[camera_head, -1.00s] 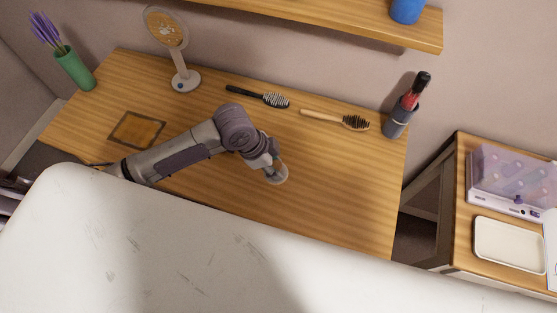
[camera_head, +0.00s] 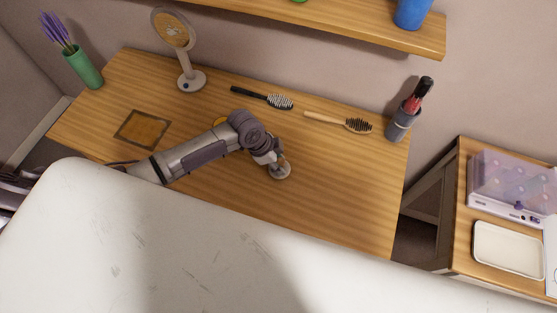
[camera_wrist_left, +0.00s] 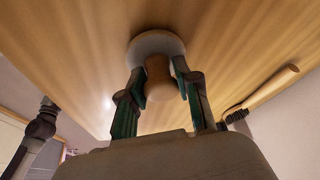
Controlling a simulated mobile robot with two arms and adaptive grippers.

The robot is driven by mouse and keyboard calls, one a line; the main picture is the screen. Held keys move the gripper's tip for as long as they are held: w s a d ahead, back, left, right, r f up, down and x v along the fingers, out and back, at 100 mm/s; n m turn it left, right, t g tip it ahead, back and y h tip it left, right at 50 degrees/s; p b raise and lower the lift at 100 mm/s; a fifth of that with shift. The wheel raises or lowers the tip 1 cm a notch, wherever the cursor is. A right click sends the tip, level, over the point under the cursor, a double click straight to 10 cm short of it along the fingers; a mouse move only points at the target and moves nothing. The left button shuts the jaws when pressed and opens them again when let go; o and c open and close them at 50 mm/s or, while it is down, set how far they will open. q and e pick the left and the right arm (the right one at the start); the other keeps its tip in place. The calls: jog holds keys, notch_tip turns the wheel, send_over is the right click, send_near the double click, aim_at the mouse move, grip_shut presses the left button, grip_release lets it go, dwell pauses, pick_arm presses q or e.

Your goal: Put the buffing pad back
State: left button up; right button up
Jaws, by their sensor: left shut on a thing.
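The buffing pad (camera_head: 281,172) is a pale round disc at the middle of the wooden table. In the left wrist view its disc (camera_wrist_left: 154,43) shows with a wooden knob handle (camera_wrist_left: 158,78). My left gripper (camera_head: 276,160) is shut on this knob, with one finger on each side in the wrist view (camera_wrist_left: 162,88). The disc is close to the tabletop; whether it touches I cannot tell. A brown square mat with a dark border (camera_head: 143,129) lies flat at the table's left. My right gripper is not in view.
A black brush (camera_head: 262,97) and a wooden brush (camera_head: 340,121) lie behind the gripper. A round mirror (camera_head: 174,30), a green vase (camera_head: 83,68) and a grey cup (camera_head: 401,124) stand on the table. The table's right front is clear.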

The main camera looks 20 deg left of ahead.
pick_arm(q)
jog(key=shift+f, duration=0.25)
jog(key=o, duration=1)
jog(key=shift+r, duration=0.1)
jog(key=shift+a+r, duration=0.1)
jog(key=shift+r, duration=0.25)
jog(key=v, duration=1.1)
jog(key=shift+a+r+b, duration=0.1)
jog(key=shift+r+b, duration=0.2)
jog(key=shift+b, duration=0.05)
